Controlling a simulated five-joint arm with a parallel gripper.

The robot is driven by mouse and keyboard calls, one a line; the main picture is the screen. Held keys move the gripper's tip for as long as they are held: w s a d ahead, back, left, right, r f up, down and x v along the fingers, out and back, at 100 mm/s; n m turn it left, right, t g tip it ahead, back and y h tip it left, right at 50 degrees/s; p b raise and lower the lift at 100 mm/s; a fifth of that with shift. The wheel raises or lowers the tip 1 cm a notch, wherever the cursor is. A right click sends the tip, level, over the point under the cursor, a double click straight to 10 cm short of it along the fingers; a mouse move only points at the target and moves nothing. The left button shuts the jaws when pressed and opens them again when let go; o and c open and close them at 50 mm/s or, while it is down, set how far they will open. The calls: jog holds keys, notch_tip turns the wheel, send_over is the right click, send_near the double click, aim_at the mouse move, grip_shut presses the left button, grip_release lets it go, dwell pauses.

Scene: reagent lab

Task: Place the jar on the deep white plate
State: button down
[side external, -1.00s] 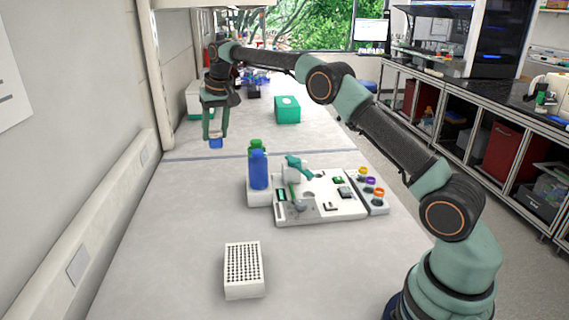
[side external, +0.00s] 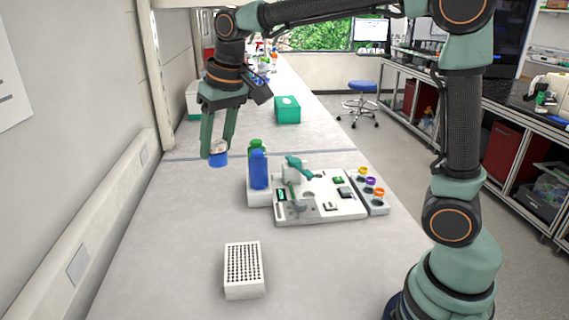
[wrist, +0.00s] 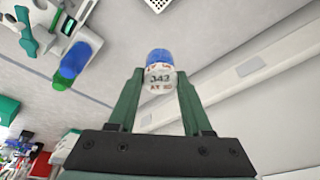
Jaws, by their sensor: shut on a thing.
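The jar (side external: 218,158) is small and whitish with a blue end and a printed label. My gripper (side external: 217,148) is shut on it and holds it in the air above the far left of the bench. The blue end points down, away from the gripper. In the wrist view the jar (wrist: 159,75) sits between both green fingers (wrist: 159,85), its label facing the camera. The deep white plate (side external: 245,291) is a white block with a grid of holes, standing on the near bench. It is well nearer than the jar; only a corner shows in the wrist view (wrist: 157,4).
Blue (side external: 259,170) and green (side external: 257,146) bottles stand right of the jar, beside a white instrument board (side external: 335,207). Colored-ring vials (side external: 371,181) stand at its right edge. A green box (side external: 287,110) is farther back. Bench left of the plate is clear; a wall bounds the left.

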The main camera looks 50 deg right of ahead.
send_over(238, 260)
jog(key=s+f, duration=0.1)
jog(key=f, duration=0.1)
jog(key=shift+n, duration=0.4)
jog(key=f, duration=1.9)
jog(key=shift+s+d+f, duration=0.15)
jog(key=shift+d, duration=0.05)
jog(key=shift+f, duration=0.15)
jog(key=shift+c, duration=1.6)
grip_release()
jog(key=a+v, duration=0.1)
jog(key=v, duration=1)
jog(key=s+d+r+t, duration=0.2)
jog(key=s+d+r, duration=0.4)
jog(key=d+r, duration=0.2)
jog(key=shift+s+d+h, duration=0.3)
jog(key=shift+d, duration=0.1)
